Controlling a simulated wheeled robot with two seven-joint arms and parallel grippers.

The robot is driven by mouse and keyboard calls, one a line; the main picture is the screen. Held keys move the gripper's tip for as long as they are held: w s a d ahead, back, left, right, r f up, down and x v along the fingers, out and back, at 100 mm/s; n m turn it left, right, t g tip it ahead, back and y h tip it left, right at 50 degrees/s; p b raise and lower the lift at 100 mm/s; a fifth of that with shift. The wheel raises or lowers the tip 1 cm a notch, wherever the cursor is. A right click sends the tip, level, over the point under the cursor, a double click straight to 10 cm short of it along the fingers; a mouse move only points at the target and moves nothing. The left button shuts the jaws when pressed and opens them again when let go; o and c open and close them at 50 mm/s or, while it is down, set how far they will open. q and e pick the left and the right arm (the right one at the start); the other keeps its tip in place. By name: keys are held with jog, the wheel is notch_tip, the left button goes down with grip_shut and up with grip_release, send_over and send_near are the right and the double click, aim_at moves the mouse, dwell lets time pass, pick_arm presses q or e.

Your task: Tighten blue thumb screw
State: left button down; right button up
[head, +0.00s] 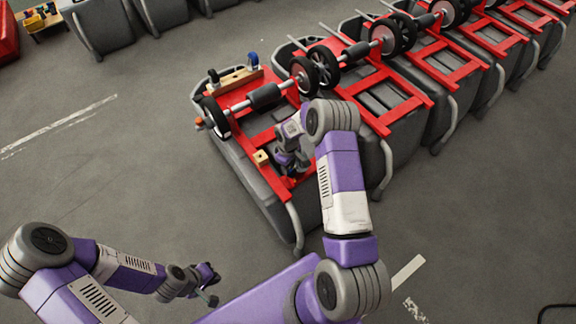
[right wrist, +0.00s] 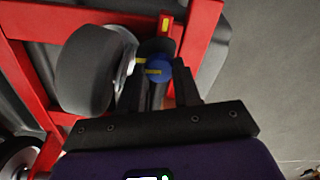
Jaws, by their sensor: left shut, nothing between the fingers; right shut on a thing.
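The blue thumb screw (right wrist: 157,70) shows in the right wrist view as a round blue knob with a yellow mark, between the fingertips. My right gripper (right wrist: 158,84) is shut on it; its fingers partly cover the knob. In the head view my right gripper (head: 287,160) is over the near end of the closest red frame (head: 255,143), and the held screw is hidden there. My left gripper (head: 212,284) is shut and empty, low over the floor at the lower left, away from the machine.
A grey wheel (right wrist: 90,70) stands close left of the right gripper's fingers. A row of similar upturned machines (head: 455,75) runs to the upper right. The floor at left (head: 100,180) is clear.

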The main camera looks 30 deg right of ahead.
jog(key=shift+w+r, duration=0.1)
jog(key=shift+r, duration=0.05)
jog(key=o, duration=1.1)
jog(key=shift+c, duration=0.2)
jog(key=shift+d, duration=0.1)
